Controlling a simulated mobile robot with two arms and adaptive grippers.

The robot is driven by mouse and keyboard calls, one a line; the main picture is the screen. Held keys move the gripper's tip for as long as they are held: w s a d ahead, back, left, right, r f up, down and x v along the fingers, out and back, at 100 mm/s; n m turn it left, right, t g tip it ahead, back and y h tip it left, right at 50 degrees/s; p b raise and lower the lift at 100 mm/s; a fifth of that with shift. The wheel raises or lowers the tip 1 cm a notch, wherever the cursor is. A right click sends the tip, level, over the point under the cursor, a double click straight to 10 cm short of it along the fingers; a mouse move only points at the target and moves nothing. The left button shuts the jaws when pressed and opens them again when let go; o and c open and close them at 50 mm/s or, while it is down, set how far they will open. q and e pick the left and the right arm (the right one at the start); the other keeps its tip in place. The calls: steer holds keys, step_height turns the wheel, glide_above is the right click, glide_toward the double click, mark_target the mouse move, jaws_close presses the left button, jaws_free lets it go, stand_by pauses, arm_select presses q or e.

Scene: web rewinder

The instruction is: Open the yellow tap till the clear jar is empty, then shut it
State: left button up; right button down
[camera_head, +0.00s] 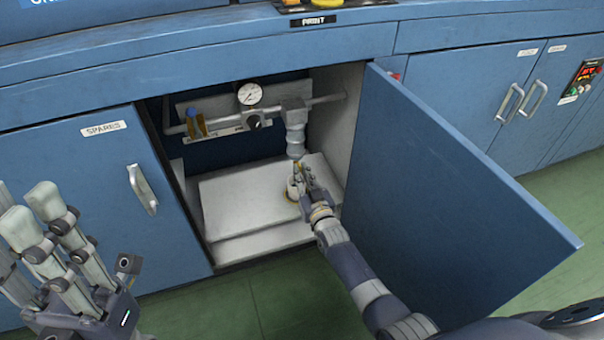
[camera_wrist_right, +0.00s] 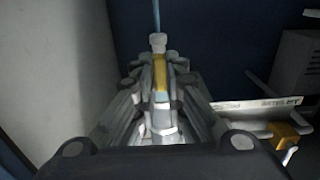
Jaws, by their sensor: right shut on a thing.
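The clear jar (camera_head: 295,138) hangs upright from the pipe fitting at the right inside the open cabinet. Its contents cannot be made out. The yellow tap (camera_head: 297,165) is small below it and partly hidden by my right gripper (camera_head: 301,180). In the right wrist view the yellow tap (camera_wrist_right: 160,75) stands between the fingers of my right gripper (camera_wrist_right: 160,95), which are closed around it. My left gripper (camera_head: 40,225) is at the lower left, outside the cabinet, with its fingers spread and empty.
A small pale cup (camera_head: 292,190) stands under the tap, partly behind my gripper. A gauge (camera_head: 249,94) and a blue-topped amber fitting (camera_head: 194,122) are left of the jar. The open blue door (camera_head: 440,190) stands close to my right arm.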

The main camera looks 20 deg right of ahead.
stand_by(0.5)
steer(key=c, duration=1.7)
jaws_free()
steer(key=shift+o, duration=0.2)
steer(key=s, duration=1.2)
steer(key=shift+d, duration=0.2)
